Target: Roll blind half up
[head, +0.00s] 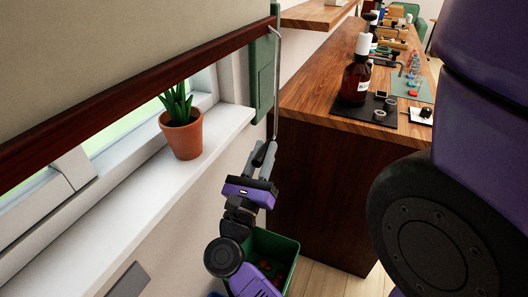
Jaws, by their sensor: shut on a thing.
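The blind (115,45) is a beige sheet at the upper left with a dark red-brown bar (130,82) along its bottom edge. The bar hangs above the sill, and a strip of window glass shows below it. A thin grey crank rod (277,85) hangs at the blind's right end and bends near its top. My gripper (266,153) is shut on the lower end of this rod, below sill height. The fingers partly hide the rod's end.
A potted plant (181,137) stands on the white sill (125,185), under the bar. A wooden counter (310,95) with a brown bottle (355,78) and small items is at right. A green bin (285,243) stands on the floor below my gripper.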

